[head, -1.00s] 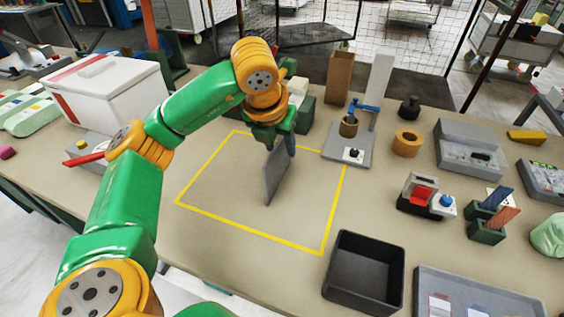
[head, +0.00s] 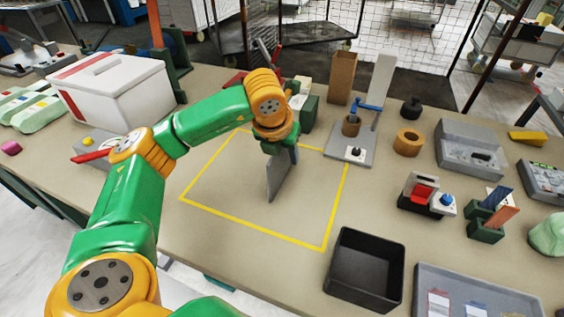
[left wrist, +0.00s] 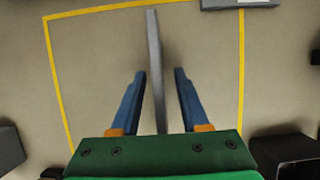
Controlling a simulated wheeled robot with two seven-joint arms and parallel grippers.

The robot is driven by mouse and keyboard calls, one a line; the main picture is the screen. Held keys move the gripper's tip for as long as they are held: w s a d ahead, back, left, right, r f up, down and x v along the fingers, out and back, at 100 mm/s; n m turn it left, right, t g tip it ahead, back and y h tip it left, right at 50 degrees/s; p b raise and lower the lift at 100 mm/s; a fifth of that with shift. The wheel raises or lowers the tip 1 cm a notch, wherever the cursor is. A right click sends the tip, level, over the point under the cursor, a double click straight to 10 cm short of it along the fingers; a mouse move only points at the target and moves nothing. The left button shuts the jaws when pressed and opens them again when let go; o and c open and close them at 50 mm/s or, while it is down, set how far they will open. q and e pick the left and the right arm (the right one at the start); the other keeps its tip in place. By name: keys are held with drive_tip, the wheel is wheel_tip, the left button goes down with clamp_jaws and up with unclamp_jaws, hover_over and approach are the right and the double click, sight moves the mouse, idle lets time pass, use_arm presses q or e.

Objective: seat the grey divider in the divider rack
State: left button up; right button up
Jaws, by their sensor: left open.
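The grey divider (head: 277,179) stands upright on the table inside the yellow taped square. In the left wrist view the divider (left wrist: 155,60) appears edge-on between the two blue fingers. My left gripper (head: 282,155) is over it from above, open, with a finger on each side and visible gaps to the plate. The wrist view shows the same gripper (left wrist: 159,75). Green slotted blocks at the right, holding a blue and an orange plate, look like the divider rack (head: 486,232); I cannot tell which slots are free. My right gripper is not in view.
A black open bin (head: 365,270) and a grey tray (head: 470,290) are at the front right. A grey stand with a tall plate (head: 350,155) is behind the square. A red and black device (head: 420,195) lies left of the green blocks. The taped square is otherwise clear.

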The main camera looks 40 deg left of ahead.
use_arm(q)
clamp_jaws()
idle(0.4)
